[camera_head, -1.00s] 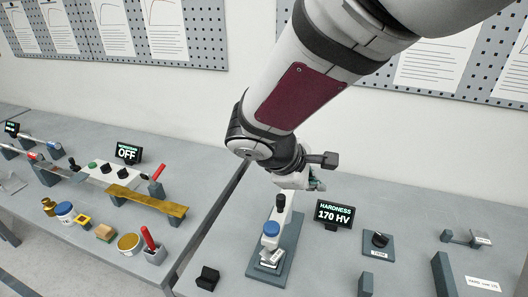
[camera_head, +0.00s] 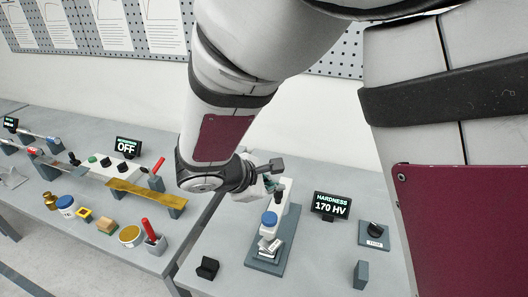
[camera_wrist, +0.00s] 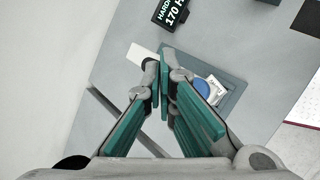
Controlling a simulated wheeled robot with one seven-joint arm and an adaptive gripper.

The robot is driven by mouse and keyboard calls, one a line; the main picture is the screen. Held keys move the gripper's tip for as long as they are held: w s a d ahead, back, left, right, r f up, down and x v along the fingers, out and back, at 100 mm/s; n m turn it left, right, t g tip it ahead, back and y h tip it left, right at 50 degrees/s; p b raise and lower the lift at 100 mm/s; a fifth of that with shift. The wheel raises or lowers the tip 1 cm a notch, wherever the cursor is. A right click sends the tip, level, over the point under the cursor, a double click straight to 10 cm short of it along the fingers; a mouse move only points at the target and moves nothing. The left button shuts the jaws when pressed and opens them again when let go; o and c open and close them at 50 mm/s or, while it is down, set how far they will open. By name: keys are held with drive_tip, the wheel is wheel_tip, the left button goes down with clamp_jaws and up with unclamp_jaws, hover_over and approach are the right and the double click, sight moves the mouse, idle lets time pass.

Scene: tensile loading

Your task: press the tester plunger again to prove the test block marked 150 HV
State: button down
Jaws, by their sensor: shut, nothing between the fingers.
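The hardness tester (camera_head: 277,232) stands on a grey base plate, with a white column and a blue plunger cap (camera_head: 269,218). A pale test block (camera_head: 267,246) lies under the plunger; its marking is too small to read. The display (camera_head: 331,205) reads "HARDNESS 170 HV". My gripper (camera_head: 274,186) is just behind and above the column, its tips partly hidden by my arm. In the wrist view my gripper (camera_wrist: 163,85) is shut and empty, its green-padded fingers together. There the blue cap (camera_wrist: 202,87) shows just right of the fingers, partly covered.
A knob unit (camera_head: 374,235) stands right of the display, with a small grey block (camera_head: 361,275) in front. A dark holder (camera_head: 207,269) stands front left of the tester. A second bench (camera_head: 185,225) with other equipment lies left across a gap.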

drive_tip(key=b, duration=0.3)
hover_over(276, 216)
drive_tip(key=a, duration=0.1)
drive_tip(key=f, duration=0.6)
drive_tip(key=shift+s+a, duration=0.15)
drive_tip(key=shift+s, duration=0.2)
drive_tip(key=shift+s+f+b, duration=0.15)
drive_tip(key=shift+f+b, duration=0.15)
drive_tip(key=shift+f, duration=0.5)
drive_tip(key=shift+f+b, duration=0.3)
drive_tip(key=shift+f, duration=0.1)
drive_tip(key=shift+f+b, duration=0.45)
drive_tip(key=shift+f, duration=0.25)
idle(0.7)
drive_tip(key=shift+s+f, duration=0.15)
drive_tip(key=shift+f, duration=0.35)
idle(0.6)
drive_tip(key=shift+r, duration=0.1)
drive_tip(key=shift+w+r+p, duration=0.15)
drive_tip(key=shift+r+p, duration=0.1)
drive_tip(key=shift+r, duration=0.45)
drive_tip(key=shift+w+r+p, duration=0.1)
drive_tip(key=shift+r+p, duration=0.15)
drive_tip(key=shift+r, duration=0.4)
